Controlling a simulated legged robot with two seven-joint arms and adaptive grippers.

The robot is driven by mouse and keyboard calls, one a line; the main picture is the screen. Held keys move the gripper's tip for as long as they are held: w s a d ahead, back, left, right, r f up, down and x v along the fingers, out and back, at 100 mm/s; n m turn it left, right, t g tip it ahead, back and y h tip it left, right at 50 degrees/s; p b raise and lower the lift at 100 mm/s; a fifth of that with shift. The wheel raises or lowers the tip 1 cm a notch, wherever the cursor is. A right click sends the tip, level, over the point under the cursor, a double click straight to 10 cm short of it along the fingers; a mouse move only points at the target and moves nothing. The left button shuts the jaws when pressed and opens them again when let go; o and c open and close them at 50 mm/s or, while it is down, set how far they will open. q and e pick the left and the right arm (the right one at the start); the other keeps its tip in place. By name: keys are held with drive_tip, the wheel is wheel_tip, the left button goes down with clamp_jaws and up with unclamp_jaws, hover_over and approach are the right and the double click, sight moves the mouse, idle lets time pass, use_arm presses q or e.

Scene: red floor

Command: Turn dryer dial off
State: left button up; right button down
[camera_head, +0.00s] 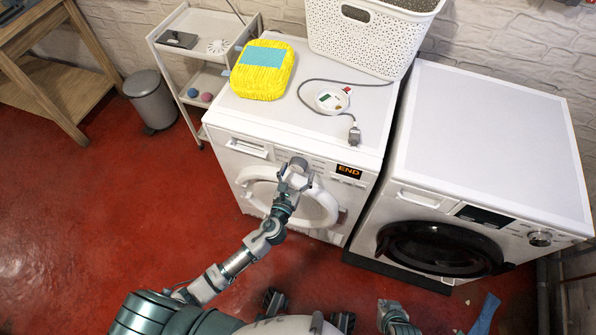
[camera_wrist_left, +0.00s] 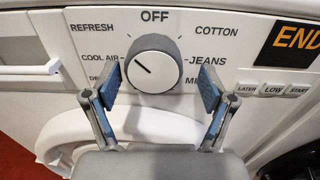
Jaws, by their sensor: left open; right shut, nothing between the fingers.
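The dryer dial (camera_wrist_left: 153,63) is a white round knob with a grey rim, on the panel of the left machine, the dryer (camera_head: 300,108). Its dark pointer mark lies on the left side and slants toward the COOL AIR and REFRESH side, away from the OFF label (camera_wrist_left: 155,16) at the top. My left gripper (camera_wrist_left: 158,88) is open, with one blue-padded finger on each side of the dial; contact cannot be told. In the head view my left gripper (camera_head: 296,177) is at the dryer's front panel and largely covers the dial. My right gripper (camera_head: 390,312) is low at the bottom edge.
The END display (camera_head: 348,171) is right of the dial. A second machine (camera_head: 490,130) stands to the right.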

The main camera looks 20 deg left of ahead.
use_arm(q)
drive_tip(key=shift+a, duration=0.4)
drive_tip(key=shift+c, duration=0.3)
drive_tip(key=shift+a, duration=0.2)
drive_tip(key=c, duration=0.8)
drive_tip(key=shift+d, duration=0.1)
drive_tip(key=c, duration=0.3)
drive_tip(key=shift+d+r, duration=0.1)
drive_tip(key=shift+d, duration=0.2)
use_arm(e)
drive_tip(key=shift+s+a, duration=0.1)
drive_tip(key=shift+a, duration=0.2)
use_arm(q)
drive_tip(key=shift+a, duration=0.2)
use_arm(e)
drive_tip(key=shift+a, duration=0.2)
